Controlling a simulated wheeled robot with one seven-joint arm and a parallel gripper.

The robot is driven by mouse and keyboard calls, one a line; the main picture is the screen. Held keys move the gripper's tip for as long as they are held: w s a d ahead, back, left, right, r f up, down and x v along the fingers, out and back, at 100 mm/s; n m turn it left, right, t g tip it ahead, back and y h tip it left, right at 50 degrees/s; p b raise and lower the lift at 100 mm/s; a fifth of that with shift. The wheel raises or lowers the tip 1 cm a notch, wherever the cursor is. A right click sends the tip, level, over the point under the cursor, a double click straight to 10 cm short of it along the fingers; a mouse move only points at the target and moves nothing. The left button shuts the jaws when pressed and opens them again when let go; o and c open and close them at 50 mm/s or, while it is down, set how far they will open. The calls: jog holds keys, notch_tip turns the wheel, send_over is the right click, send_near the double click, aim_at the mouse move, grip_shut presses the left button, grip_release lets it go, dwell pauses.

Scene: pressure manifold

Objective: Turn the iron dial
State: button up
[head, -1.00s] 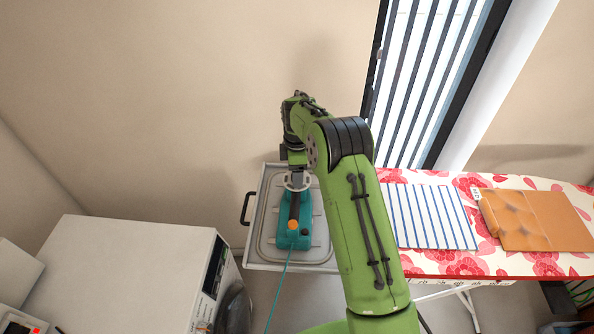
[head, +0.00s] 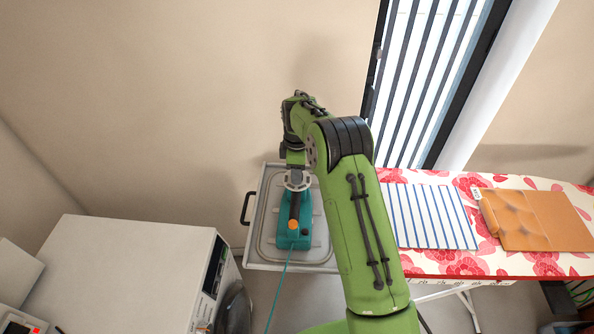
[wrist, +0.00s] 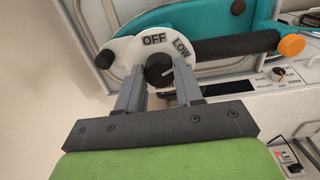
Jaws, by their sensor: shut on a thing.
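The teal iron (head: 307,238) lies on a grey metal tray (head: 262,254); its black handle and orange knob face me. Its white dial disc (head: 298,187) sits at the far end, under my wrist in the head view. In the wrist view the dial (wrist: 132,47) shows the words OFF and LOW around a dark central knob (wrist: 159,71). My gripper (wrist: 160,78) has one finger on each side of this knob and is shut on it. The fingertips partly hide the lower part of the disc. The dial's other markings are hidden.
A white washing machine (head: 120,275) stands at the left. An ironing board with a floral cover (head: 440,262) is at the right, with striped cloth (head: 435,217) and a brown folded item (head: 545,220) on it. A teal cord (head: 275,290) runs forward from the iron.

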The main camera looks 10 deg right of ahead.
jog(key=m, duration=1)
jog(key=shift+m, duration=0.3)
dwell(0.4)
jog(key=o, duration=1)
jog(key=shift+o, duration=0.2)
notch_tip(320, 180, up, 16)
jog(key=p, duration=0.1)
